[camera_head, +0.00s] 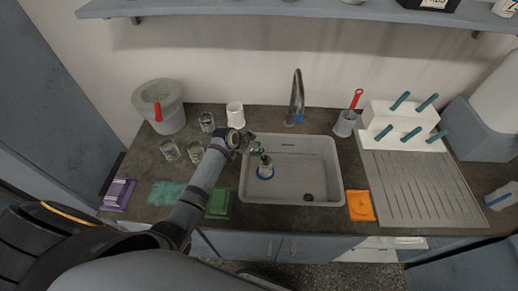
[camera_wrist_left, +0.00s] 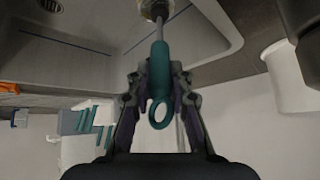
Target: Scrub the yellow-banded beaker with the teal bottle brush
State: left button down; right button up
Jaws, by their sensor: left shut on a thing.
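My left gripper (camera_head: 257,148) reaches over the left part of the sink (camera_head: 310,185). In the left wrist view the gripper (camera_wrist_left: 158,85) is shut on the teal handle of the bottle brush (camera_wrist_left: 159,70). The handle ends in a ring, and a thin shaft runs away from it toward the sink. The brush's far end is cut off at the wrist view's top edge.
Clear glass beakers (camera_head: 169,150) and a white cup (camera_head: 235,114) stand left of the sink. The faucet (camera_head: 297,95) rises behind it. A white rack with teal handles (camera_head: 385,145) is at right.

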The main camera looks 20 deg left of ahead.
pick_arm(q)
jog(key=f, duration=0.1)
jog(key=s+f, duration=0.1)
jog(key=f, duration=0.1)
jog(key=shift+s+d+f+g, duration=0.15)
jog(key=shift+s+d+g, duration=0.1)
jog(key=shift+s+g, duration=0.15)
notch_tip(320, 180, up, 11)
jog(key=s+a, duration=0.1)
jog(key=a, duration=0.1)
jog(key=shift+f, duration=0.15)
jog(key=shift+s+r, duration=0.1)
jog(key=shift+r, duration=2.4)
